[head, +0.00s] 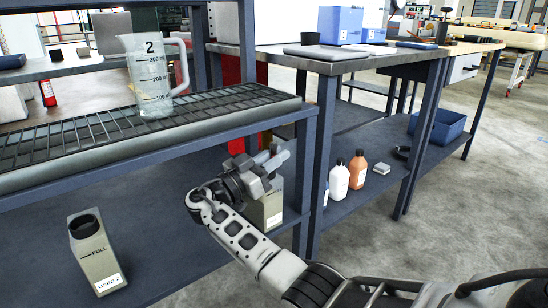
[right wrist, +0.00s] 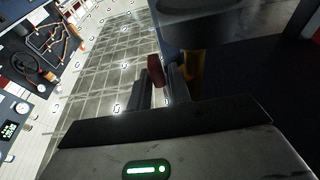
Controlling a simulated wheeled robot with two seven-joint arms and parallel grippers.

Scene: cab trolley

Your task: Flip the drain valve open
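In the right wrist view, a short red piece (right wrist: 155,70), which looks like the drain valve's handle, shows at my right fingertips. A yellow brass-like part (right wrist: 194,68) is just right of it, below a dark rounded body (right wrist: 205,22). My right gripper (right wrist: 163,85) has its two fingers a small gap apart at the red piece; whether they touch it is unclear. In the head view my right gripper (head: 276,160) is under the front right end of the grated tray (head: 200,120); the valve is hidden there. My left gripper is not in view.
A measuring jug (head: 152,80) marked 2 stands on the grate. On the lower shelf, a tilted-looking container (head: 97,260) labelled USED 2 stands left, and another container (head: 264,205) is behind my right arm. A table leg (head: 322,160) is close right of the gripper.

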